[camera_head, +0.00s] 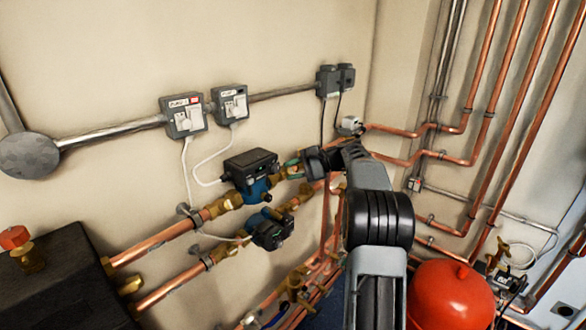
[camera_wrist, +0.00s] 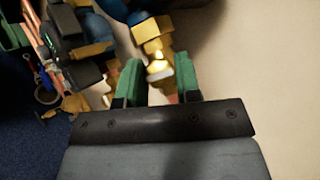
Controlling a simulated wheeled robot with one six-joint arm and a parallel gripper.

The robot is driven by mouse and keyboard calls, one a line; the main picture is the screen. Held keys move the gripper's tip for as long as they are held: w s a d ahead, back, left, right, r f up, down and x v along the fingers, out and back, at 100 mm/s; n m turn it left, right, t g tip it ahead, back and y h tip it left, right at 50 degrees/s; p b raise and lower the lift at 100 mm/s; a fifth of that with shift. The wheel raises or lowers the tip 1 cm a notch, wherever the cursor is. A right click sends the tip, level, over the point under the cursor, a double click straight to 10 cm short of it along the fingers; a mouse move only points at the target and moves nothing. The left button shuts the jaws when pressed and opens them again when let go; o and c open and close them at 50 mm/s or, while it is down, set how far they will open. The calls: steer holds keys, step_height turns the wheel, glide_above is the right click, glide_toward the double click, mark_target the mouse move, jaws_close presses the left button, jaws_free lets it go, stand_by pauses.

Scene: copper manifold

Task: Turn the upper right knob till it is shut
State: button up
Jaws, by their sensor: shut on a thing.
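The upper right knob belongs to the brass valve (camera_head: 293,172) just right of the upper blue pump (camera_head: 256,188). My gripper (camera_head: 297,164) reaches it from the right and covers much of it. In the wrist view, the green fingers of my gripper (camera_wrist: 158,75) stand on either side of the brass valve (camera_wrist: 157,48), which shows bright between them. My gripper is shut on the knob there. The knob's own outline and its turn angle are hidden by the fingers and the dark gripper body.
A lower pump (camera_head: 270,232) with a dark head sits below. Copper pipes (camera_head: 170,235) run left to a dark box (camera_head: 60,290). A red tank (camera_head: 450,295) stands at lower right. Switch boxes (camera_head: 185,116) and a grey conduit are on the wall above.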

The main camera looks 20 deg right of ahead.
steer(key=shift+n+g, duration=0.4)
steer(key=shift+n, duration=0.3)
steer(key=o, duration=0.9)
steer(key=v, duration=1.3)
steer(key=shift+s+d+r+p, duration=0.15)
steer(key=shift+d+r+p, duration=0.15)
steer(key=shift+p, duration=0.05)
